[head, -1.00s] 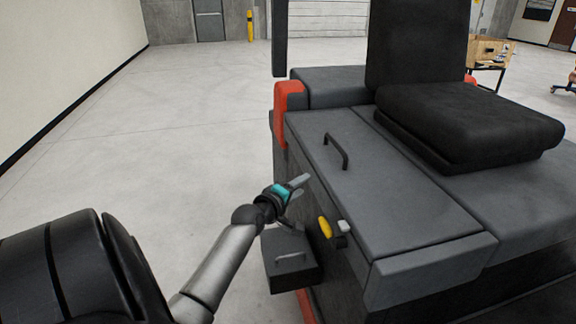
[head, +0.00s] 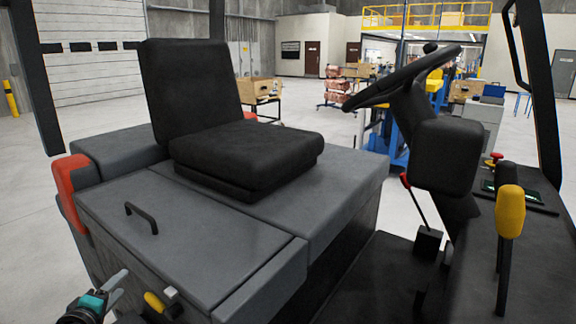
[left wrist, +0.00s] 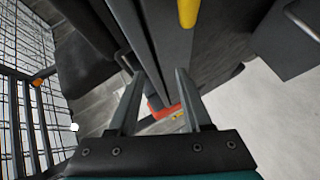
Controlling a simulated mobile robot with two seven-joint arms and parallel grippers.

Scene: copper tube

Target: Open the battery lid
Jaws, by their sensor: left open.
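The battery lid (head: 200,240) is a flat grey panel in front of the black seat in the head view, lying closed. A black bar handle (head: 142,217) stands on its left part. My left gripper (head: 118,284) is at the lower left, beside the vehicle's side and below the handle, apart from it. A yellow-ended lever (head: 155,302) is just right of the gripper. In the left wrist view the two fingers (left wrist: 155,76) are spread with nothing between them, and a yellow lever end (left wrist: 187,12) shows above. My right gripper is not in view.
The black seat (head: 240,145) stands on the grey body behind the lid. A red-orange corner piece (head: 70,185) is at the lid's left. The steering wheel (head: 405,80) and yellow-knobbed lever (head: 510,210) are at right.

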